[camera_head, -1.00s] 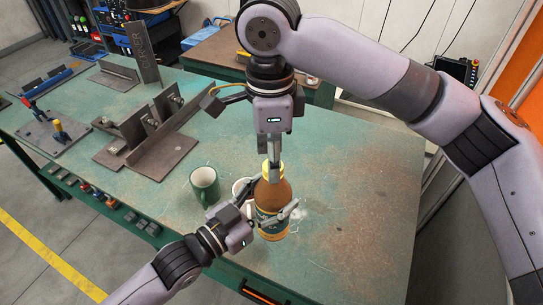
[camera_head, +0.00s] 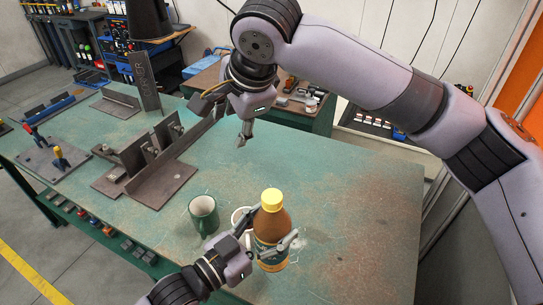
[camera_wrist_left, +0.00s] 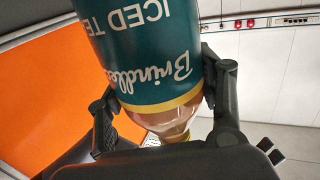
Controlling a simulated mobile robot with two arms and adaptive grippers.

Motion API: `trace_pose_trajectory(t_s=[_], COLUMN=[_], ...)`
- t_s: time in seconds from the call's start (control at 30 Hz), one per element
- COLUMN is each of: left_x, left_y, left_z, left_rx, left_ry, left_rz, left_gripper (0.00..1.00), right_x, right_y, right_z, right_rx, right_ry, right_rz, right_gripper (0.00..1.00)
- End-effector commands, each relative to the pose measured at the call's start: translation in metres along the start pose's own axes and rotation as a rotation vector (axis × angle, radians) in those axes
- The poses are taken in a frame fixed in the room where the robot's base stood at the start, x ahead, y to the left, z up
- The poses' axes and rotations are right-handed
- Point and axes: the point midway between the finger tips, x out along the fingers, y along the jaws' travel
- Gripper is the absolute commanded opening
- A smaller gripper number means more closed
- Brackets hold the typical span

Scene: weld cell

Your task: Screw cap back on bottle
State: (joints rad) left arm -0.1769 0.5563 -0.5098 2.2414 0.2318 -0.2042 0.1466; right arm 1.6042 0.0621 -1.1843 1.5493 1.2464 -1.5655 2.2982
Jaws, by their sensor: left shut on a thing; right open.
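An iced tea bottle (camera_head: 272,225) stands upright near the front of the green table. Its yellow cap (camera_head: 272,199) sits on top of the neck, and I cannot tell how tight it is. My left gripper (camera_head: 270,246) is shut around the bottle's body from the left. In the left wrist view the bottle's teal label (camera_wrist_left: 145,50) appears upside down between my left fingers (camera_wrist_left: 160,100). My right gripper (camera_head: 242,140) is open and empty, above and behind the bottle, clear of the cap.
A green mug (camera_head: 203,216) and a white cup (camera_head: 240,216) stand left of the bottle, the cup partly hidden. Steel angle fixtures (camera_head: 160,170) occupy the table's left. The tabletop (camera_head: 350,200) right of the bottle is clear.

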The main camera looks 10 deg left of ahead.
Motion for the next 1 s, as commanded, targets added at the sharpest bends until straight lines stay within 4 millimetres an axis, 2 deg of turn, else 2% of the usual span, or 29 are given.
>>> trace_pose_trajectory(t_s=[0.03, 0.1, 0.17, 0.3, 0.4, 0.5, 0.6, 0.7, 0.77, 0.9, 0.93, 1.0], left_x=[0.000, 0.000, 0.000, 0.000, 0.000, 0.000, 0.000, 0.000, 0.000, 0.000, 0.000, 0.000], left_y=[0.000, 0.000, 0.000, 0.000, 0.000, 0.000, 0.000, 0.000, 0.000, 0.000, 0.000, 0.000], left_z=[-0.002, -0.002, -0.002, -0.002, -0.002, -0.002, -0.002, -0.002, -0.002, -0.002, -0.002, -0.002], left_rx=[0.001, 0.001, 0.001, 0.000, 0.000, 0.001, 0.001, 0.001, 0.001, 0.000, 0.001, 0.001], left_ry=[0.004, 0.004, 0.004, 0.004, 0.004, 0.004, 0.004, 0.004, 0.004, 0.004, 0.004, 0.004], left_rz=[0.000, 0.000, 0.000, 0.000, 0.000, 0.000, 0.000, 0.000, 0.000, 0.000, 0.000, 0.000], left_gripper=[0.00, 0.00, 0.00, 0.00, 0.00, 0.00, 0.00, 0.00, 0.00, 0.00, 0.00, 0.00], right_x=[-0.002, -0.009, -0.018, -0.048, -0.077, -0.108, -0.140, -0.169, -0.184, -0.208, -0.211, -0.217], right_y=[-0.023, -0.054, -0.080, -0.133, -0.163, -0.184, -0.196, -0.198, -0.194, -0.174, -0.168, -0.151], right_z=[0.000, 0.001, 0.003, 0.012, 0.024, 0.040, 0.061, 0.086, 0.102, 0.140, 0.148, 0.166], right_rx=[-0.097, -0.251, -0.389, -0.734, -0.990, -1.255, -1.520, -1.780, -1.933, -2.269, 2.320, 2.106], right_ry=[0.006, 0.028, 0.062, 0.194, 0.329, 0.498, 0.699, 0.931, 1.087, 1.491, -1.577, -1.550], right_rz=[-0.101, -0.243, -0.362, -0.626, -0.798, -0.954, -1.091, -1.209, -1.269, -1.381, 1.391, 1.221], right_gripper=[0.47, 0.47, 0.47, 0.47, 0.47, 0.47, 0.47, 0.47, 0.47, 0.47, 0.47, 0.47])
